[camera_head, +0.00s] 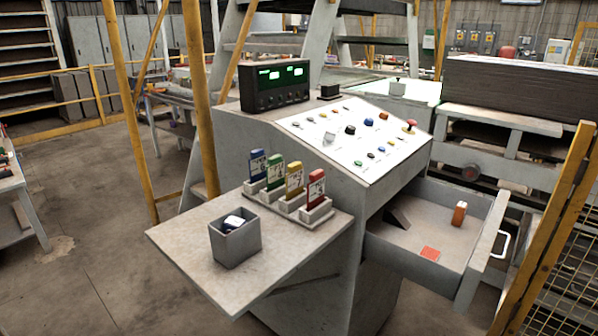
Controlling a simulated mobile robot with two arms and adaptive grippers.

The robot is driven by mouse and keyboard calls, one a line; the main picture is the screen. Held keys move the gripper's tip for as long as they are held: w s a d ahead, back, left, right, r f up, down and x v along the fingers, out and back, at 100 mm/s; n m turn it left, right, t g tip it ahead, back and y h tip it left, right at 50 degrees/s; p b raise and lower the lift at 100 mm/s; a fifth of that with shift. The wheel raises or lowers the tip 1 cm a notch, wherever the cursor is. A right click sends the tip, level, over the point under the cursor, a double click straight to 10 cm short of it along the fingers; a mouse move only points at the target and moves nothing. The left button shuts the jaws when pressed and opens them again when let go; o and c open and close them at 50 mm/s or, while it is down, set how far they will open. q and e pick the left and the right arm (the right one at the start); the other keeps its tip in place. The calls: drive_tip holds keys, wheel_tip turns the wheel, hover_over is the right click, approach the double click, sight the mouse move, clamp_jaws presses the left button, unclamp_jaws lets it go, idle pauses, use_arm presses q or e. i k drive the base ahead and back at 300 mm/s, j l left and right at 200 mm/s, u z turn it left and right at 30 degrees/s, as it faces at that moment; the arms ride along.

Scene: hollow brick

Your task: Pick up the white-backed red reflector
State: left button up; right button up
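A small flat orange-red square (429,253) lies on the floor of the open drawer (475,262), near its front left. I cannot tell for sure which of these is the white-backed red reflector; no white backing shows on the flat square. Neither of my grippers is in view.
The drawer also holds a dark wedge-shaped piece (397,218) on the left. A side shelf (180,238) carries a grey bin (235,244) with white and dark items, and a row of coloured tags (294,181) in holders. A yellow mesh fence (555,230) stands close to the drawer's right.

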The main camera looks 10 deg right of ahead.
sight(431, 253)
drive_tip(key=z, duration=1.25)
